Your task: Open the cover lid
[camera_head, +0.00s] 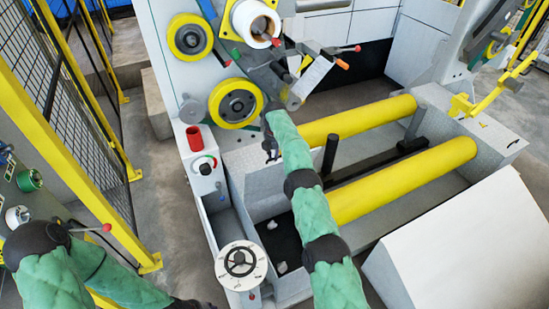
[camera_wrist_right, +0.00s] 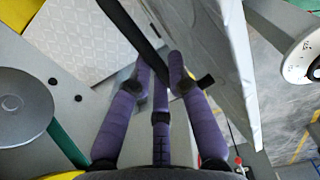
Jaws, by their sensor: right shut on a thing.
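The cover lid (camera_head: 262,196) is a pale grey panel on the low front part of the machine, standing steeply tilted beside an open dark compartment (camera_head: 284,240). In the right wrist view the lid (camera_wrist_right: 205,45) is a pale panel seen at a steep angle, right of the fingers. My right gripper (camera_head: 270,150) is at the lid's upper edge. In the right wrist view its purple fingers (camera_wrist_right: 160,72) are closed around a small black handle (camera_wrist_right: 205,82), partly hidden by them.
Two yellow rollers (camera_head: 400,180) lie right of my right arm. A round handwheel (camera_head: 240,264) is in front. A white block (camera_head: 460,250) is at right; yellow fence posts (camera_head: 60,150) stand left.

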